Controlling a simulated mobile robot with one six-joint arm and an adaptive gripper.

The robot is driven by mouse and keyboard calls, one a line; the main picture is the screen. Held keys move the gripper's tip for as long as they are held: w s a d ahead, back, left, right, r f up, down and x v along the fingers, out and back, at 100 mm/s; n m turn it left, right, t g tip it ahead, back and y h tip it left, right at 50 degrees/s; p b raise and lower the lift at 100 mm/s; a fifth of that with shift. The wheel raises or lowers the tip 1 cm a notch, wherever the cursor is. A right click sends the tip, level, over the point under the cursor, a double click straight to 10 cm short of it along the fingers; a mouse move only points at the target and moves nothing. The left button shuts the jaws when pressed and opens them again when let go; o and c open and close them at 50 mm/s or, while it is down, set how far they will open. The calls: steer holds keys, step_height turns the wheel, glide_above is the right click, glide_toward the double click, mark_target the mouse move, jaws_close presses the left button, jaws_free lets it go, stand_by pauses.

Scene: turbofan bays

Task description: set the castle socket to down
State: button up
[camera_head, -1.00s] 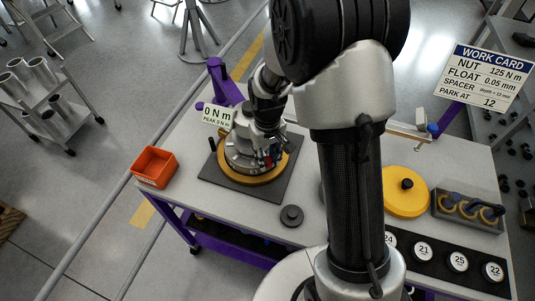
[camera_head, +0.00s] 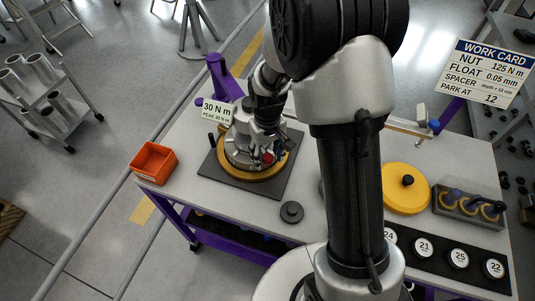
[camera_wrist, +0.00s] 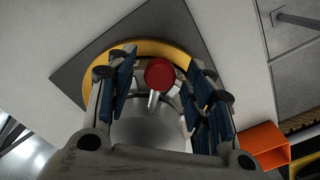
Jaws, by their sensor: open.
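A round metal fixture (camera_head: 236,153) stands on a yellow ring (camera_head: 240,175) on a dark square plate. A red knob (camera_head: 268,158) on a short silver stem shows at its front; the wrist view shows this red knob (camera_wrist: 160,72) too. My gripper (camera_head: 262,140) is over the fixture from above. In the wrist view its open, blue-padded fingers (camera_wrist: 160,95) lie on both sides of the knob, with gaps. A grey metal cylinder (camera_wrist: 150,132) sits between them; I cannot tell whether it is the castle socket. A sign (camera_head: 215,110) reads 30 N m, with a small peak line.
An orange bin (camera_head: 153,163) is at the table's left edge. A small dark round piece (camera_head: 291,212) lies in front of the plate. A yellow disc (camera_head: 405,190), a grey block with rings (camera_head: 468,207) and numbered white discs (camera_head: 424,247) are to the right. My arm hides the table's middle.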

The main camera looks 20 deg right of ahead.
step_height(320, 180, up, 12)
stand_by(0.4)
stand_by(0.3)
steer(key=s+r+t+b, duration=0.2)
steer(key=s+r, duration=0.6)
steer(key=s, duration=0.2)
steer(key=s+m+t+b, duration=0.1)
steer(key=s+t+b, duration=0.1)
steer(key=s, duration=0.9)
steer(key=shift+s+m+t, duration=0.3)
steer(key=shift+m, duration=0.1)
